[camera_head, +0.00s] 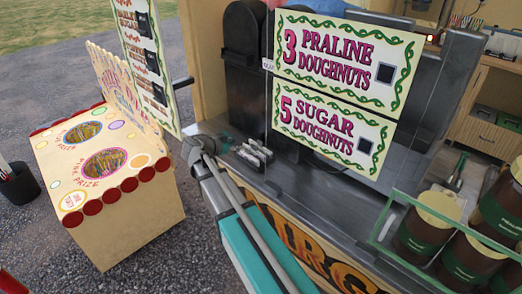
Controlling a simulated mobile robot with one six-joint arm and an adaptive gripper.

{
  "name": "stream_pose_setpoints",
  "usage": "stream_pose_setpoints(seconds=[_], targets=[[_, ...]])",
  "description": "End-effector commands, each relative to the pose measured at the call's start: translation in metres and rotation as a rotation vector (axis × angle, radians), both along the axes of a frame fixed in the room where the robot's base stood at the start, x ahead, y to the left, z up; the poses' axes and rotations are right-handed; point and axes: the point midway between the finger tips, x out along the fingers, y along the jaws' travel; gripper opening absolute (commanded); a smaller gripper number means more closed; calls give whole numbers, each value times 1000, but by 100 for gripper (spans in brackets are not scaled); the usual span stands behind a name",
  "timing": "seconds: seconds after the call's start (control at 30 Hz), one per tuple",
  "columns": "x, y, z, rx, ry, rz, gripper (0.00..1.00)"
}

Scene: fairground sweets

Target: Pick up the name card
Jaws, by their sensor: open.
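I cannot tell for sure which thing is the name card. A small white label (267,64) with dark lettering too small to read shows at the left edge of the praline doughnuts sign (345,60).
A cream prize stand (125,225) with two round openings is at the left. A sugar doughnuts sign (332,130) hangs over the counter. Brown tubs (425,232) stand behind glass at the lower right. Gravel lies open behind the stand.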

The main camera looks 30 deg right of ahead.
Motion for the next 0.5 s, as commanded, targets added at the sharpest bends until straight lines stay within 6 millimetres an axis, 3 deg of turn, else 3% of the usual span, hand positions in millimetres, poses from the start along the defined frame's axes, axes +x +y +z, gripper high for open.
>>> stream_pose_setpoints(seconds=[0.27,0.5], targets=[[3,-10,-6,1,1,-2,86],[14,-37,-19,2,1,-3,86]])
